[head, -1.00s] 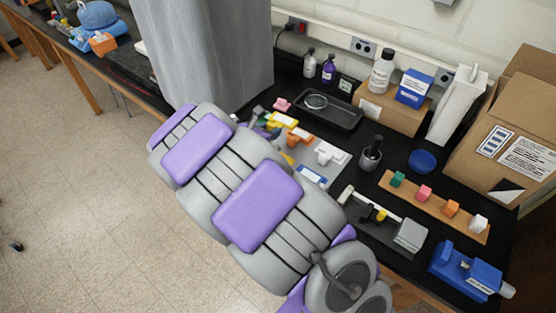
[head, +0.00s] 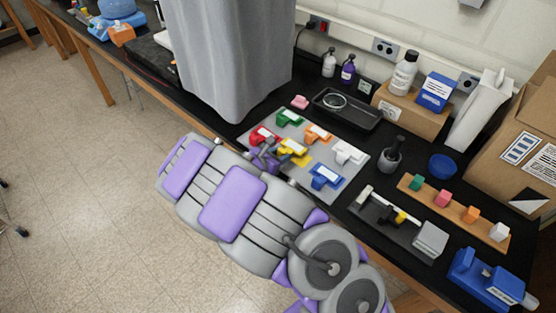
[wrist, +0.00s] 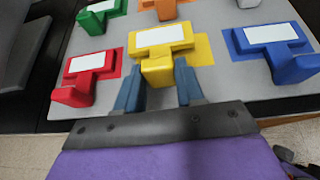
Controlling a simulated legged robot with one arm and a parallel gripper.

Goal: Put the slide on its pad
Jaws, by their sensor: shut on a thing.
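The yellow slide (wrist: 160,50), a T-shaped piece with a white label on top, is between the fingers of my gripper (wrist: 159,90) in the wrist view. The gripper is shut on its near stem. The fingers are partly hidden there.
On the same grey board (wrist: 225,100) are a red piece (wrist: 85,75) close on the left, a blue piece (wrist: 275,50) on the right, and green (wrist: 100,15), orange (head: 318,132) and white (head: 348,152) pieces. A black tray (head: 348,112) lies behind.

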